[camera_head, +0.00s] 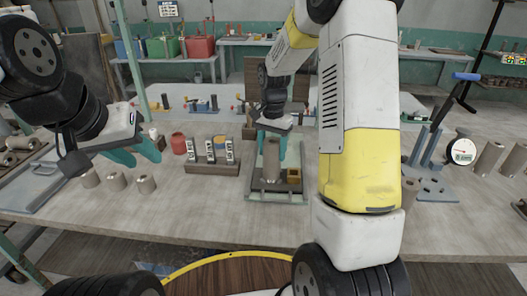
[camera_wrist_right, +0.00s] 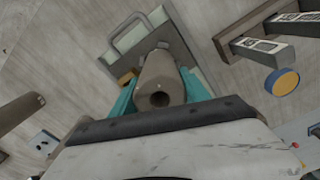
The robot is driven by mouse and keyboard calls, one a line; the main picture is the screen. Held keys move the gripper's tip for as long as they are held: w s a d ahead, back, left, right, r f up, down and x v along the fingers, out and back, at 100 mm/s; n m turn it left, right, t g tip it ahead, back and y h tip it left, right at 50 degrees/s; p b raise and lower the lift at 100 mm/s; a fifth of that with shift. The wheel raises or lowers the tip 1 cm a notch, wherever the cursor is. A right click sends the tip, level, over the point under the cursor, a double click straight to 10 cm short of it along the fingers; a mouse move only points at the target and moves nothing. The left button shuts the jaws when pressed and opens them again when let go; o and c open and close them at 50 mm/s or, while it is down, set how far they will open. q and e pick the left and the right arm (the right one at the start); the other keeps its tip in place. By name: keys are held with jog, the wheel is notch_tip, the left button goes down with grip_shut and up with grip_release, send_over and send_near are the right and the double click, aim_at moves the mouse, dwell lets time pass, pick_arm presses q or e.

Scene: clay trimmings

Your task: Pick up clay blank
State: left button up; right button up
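A grey-brown clay blank (camera_head: 271,160), a cylinder, stands upright over a green and grey tray (camera_head: 277,196) in the middle of the table. My right gripper (camera_head: 272,139) points down at its top with teal fingers on either side. In the right wrist view the blank (camera_wrist_right: 160,80) shows its holed end, and the fingers lie close against both its sides, shut on it. I cannot tell whether its base touches the tray. My left gripper (camera_head: 134,154) is open and empty over the table's left side.
A small yellow block (camera_head: 294,174) sits on the tray beside the blank. A rack with labelled posts (camera_head: 212,168) stands to the left. Several other cylinders (camera_head: 146,184) stand at the left, and more at the right near a dial gauge (camera_head: 461,151). The table's front strip is clear.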

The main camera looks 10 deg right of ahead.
grip_shut()
jog(key=shift+r, duration=0.15)
